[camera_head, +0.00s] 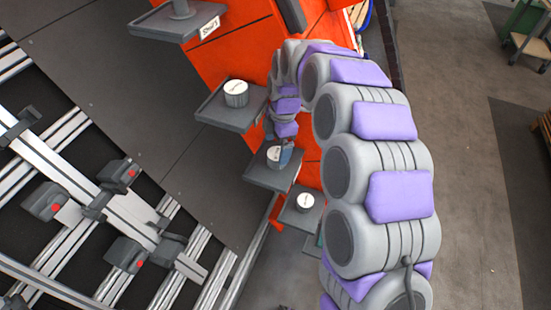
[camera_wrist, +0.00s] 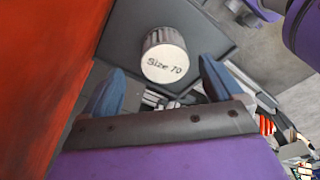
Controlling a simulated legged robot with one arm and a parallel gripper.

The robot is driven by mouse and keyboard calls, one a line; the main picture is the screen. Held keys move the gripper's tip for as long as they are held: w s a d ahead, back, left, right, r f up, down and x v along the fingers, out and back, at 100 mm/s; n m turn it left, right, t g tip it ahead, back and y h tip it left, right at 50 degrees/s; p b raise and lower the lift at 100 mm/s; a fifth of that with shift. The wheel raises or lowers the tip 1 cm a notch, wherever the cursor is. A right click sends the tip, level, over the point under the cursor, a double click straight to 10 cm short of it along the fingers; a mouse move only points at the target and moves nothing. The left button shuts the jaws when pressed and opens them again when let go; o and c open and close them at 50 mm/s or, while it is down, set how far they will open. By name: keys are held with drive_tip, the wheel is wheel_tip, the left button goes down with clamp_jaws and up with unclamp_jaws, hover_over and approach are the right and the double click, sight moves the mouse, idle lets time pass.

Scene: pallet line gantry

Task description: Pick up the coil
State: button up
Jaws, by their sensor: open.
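The trays stick out from an orange panel (camera_head: 220,58), also close on the left in the wrist view (camera_wrist: 42,70). A labelled tray with a post (camera_head: 160,29) is at the top. A rail frame (camera_head: 85,185) with clamps fills the left. Open floor (camera_head: 455,150) lies right.

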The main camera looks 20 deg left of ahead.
sight(277, 153)
drive_tip(key=f, duration=0.2)
drive_tip(key=f+b, duration=0.1)
drive_tip(key=f, duration=0.1)
drive_tip(key=shift+s, duration=0.3)
drive_tip(key=c, duration=1.3)
